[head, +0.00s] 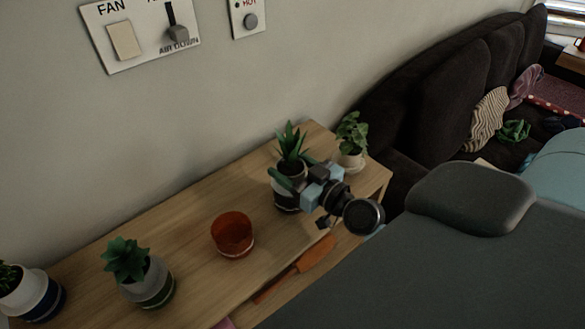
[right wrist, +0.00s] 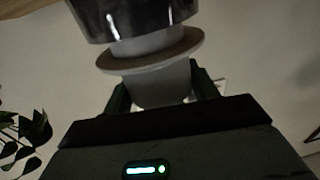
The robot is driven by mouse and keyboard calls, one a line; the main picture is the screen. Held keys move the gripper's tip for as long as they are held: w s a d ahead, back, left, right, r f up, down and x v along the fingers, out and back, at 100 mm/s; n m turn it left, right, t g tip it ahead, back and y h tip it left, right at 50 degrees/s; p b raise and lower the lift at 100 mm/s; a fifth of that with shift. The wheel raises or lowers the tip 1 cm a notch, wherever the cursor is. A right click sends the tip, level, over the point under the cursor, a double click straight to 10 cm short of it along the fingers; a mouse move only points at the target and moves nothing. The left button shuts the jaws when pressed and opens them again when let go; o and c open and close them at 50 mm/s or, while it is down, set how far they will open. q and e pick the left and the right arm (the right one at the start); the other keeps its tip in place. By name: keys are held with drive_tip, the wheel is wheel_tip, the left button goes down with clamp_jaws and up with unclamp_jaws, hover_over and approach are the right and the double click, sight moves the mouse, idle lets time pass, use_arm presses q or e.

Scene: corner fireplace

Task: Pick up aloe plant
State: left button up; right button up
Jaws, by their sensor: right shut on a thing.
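The aloe plant (head: 291,146), with pointed green leaves, stands upright in a dark pot with pale bands near the back right of the wooden table (head: 190,235). My right gripper (head: 298,180) is at the pot's upper side and partly hides it. In the right wrist view, the right gripper (right wrist: 161,88) is shut on the pale part of the pot. That picture appears upside down, with the glossy dark pot band (right wrist: 150,18) at the top. I cannot tell whether the pot is touching the table. My left gripper is not in view.
A leafy plant in a pale pot (head: 352,158) stands close right of the aloe. An orange-red pot (head: 232,234) and two more potted plants (head: 128,262) (head: 30,293) stand to the left. An orange-handled object (head: 300,266) lies lower down. A dark sofa (head: 430,85) is behind right.

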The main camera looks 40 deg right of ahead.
sight(289, 173)
wheel_tip(289, 173, up, 3)
drive_tip(key=shift+r+p, duration=0.1)
drive_tip(key=shift+p, duration=0.6)
drive_tip(key=s+a, duration=0.2)
drive_tip(key=s, duration=0.1)
drive_tip(key=shift+a+f+p, duration=0.3)
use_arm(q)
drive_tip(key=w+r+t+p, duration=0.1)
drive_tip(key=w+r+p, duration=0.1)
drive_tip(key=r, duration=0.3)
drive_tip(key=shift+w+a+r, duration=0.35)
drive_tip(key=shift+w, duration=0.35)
use_arm(e)
drive_tip(key=s+a+r, duration=0.1)
drive_tip(key=s+a, duration=0.6)
drive_tip(key=s, duration=0.2)
drive_tip(key=shift+a, duration=0.4)
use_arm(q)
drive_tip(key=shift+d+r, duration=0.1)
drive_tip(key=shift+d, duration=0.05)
